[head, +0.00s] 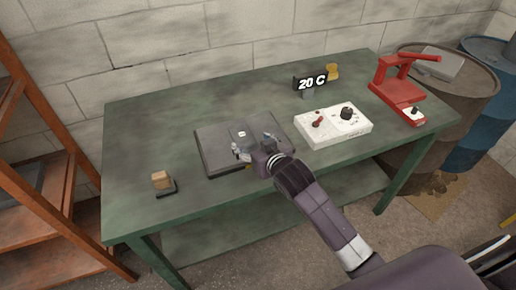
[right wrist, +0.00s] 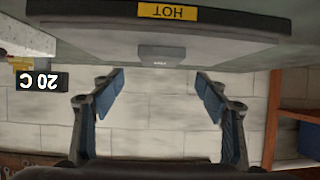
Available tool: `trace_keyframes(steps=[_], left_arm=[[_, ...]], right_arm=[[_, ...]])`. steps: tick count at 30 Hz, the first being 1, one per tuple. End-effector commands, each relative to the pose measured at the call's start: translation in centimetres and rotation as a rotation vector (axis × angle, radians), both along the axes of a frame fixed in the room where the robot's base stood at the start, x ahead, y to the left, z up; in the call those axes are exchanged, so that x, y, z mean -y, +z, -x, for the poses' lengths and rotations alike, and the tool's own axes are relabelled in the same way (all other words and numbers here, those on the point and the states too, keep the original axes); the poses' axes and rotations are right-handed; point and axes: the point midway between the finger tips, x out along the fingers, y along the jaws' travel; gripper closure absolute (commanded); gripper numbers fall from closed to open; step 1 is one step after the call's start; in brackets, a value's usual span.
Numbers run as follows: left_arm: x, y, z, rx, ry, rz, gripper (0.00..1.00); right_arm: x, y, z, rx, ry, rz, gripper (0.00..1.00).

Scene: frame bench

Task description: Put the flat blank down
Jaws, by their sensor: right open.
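My right gripper (head: 254,146) is over the front right part of a dark grey flat slab or plate (head: 213,152) on the green bench. In the right wrist view its two fingers (right wrist: 160,88) are apart with nothing between them. That upside-down view shows the dark slab (right wrist: 90,40) with a yellow HOT label (right wrist: 167,12) and a small grey piece with a pale mark (right wrist: 162,52). The small piece also shows in the head view (head: 241,133). I cannot tell which part is the flat blank. My left gripper is not in view.
On the green bench (head: 130,130) are a brown block on a dark base (head: 161,180), a white control box (head: 333,125), a 20 C display (head: 311,83), a small yellow object (head: 333,72) and a red press (head: 398,92). Barrels stand right, an orange shelf left. The bench's back left is clear.

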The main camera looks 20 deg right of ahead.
Motion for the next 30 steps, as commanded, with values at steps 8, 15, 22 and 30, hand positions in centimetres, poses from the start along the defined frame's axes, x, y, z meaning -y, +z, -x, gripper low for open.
trace_keyframes(steps=[8,15,22,30], left_arm=[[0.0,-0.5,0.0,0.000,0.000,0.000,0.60],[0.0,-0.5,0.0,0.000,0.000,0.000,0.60],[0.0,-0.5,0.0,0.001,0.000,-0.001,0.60],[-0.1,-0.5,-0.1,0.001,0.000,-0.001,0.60]], right_arm=[[0.3,1.7,3.7,0.000,0.000,0.000,0.32],[0.4,2.2,4.6,-0.001,-0.001,0.001,0.32],[0.4,2.2,4.6,-0.001,-0.001,0.001,0.32],[0.3,1.9,5.0,-0.012,-0.001,0.001,0.32]])
